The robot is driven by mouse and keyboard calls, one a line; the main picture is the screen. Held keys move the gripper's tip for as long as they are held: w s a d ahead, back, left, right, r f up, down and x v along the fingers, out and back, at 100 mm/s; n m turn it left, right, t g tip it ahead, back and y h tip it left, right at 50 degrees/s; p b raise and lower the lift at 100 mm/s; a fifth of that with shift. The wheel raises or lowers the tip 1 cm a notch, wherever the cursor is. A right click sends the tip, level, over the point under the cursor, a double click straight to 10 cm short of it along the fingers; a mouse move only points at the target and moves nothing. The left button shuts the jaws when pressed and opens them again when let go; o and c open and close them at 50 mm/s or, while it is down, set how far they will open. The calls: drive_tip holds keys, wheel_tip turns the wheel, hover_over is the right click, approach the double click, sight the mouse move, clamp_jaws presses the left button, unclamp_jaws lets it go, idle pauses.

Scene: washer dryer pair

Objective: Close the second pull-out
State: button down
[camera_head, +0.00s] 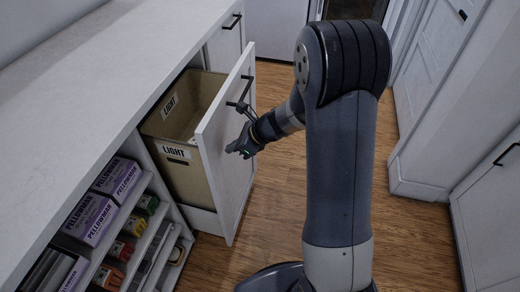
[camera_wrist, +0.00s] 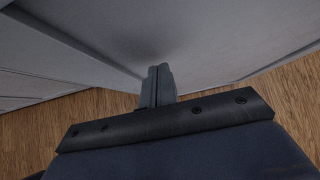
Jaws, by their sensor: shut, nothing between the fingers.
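A white pull-out (camera_head: 228,145) stands open from the counter in the head view, with a tan bin (camera_head: 182,125) labelled LIGHT inside it. A black bar handle (camera_head: 241,92) is on the upper part of its front panel. My gripper (camera_head: 232,149) is shut and empty, close against the outer face of the panel below the handle. In the wrist view my shut fingers (camera_wrist: 157,80) point at a pale panel surface (camera_wrist: 210,40); I cannot tell whether they touch it. Another closed front with a black handle (camera_head: 232,21) is farther along the counter.
A white countertop (camera_head: 75,85) runs along the left, over open shelves with purple boxes (camera_head: 90,217) and small colored packets. White cabinets (camera_head: 490,200) stand on the right. Wood floor (camera_head: 410,235) is clear between the two sides.

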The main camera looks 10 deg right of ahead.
drive_tip(key=w+a+p, duration=0.2)
drive_tip(key=w+a, duration=0.2)
drive_tip(key=a, duration=0.4)
drive_tip(key=w+a+p, duration=0.2)
drive_tip(key=w+a, duration=0.2)
drive_tip(key=a, duration=0.5)
drive_tip(key=shift+w+r+p, duration=0.15)
drive_tip(key=shift+w+p, duration=0.05)
drive_tip(key=shift+p, duration=0.15)
drive_tip(key=shift+a+r, duration=0.1)
drive_tip(key=shift+a, duration=0.05)
drive_tip(key=s+d+r, duration=0.5)
drive_tip(key=d+r, duration=0.1)
drive_tip(key=d, duration=0.4)
drive_tip(key=shift+d+r, duration=0.25)
drive_tip(key=shift+r, duration=0.05)
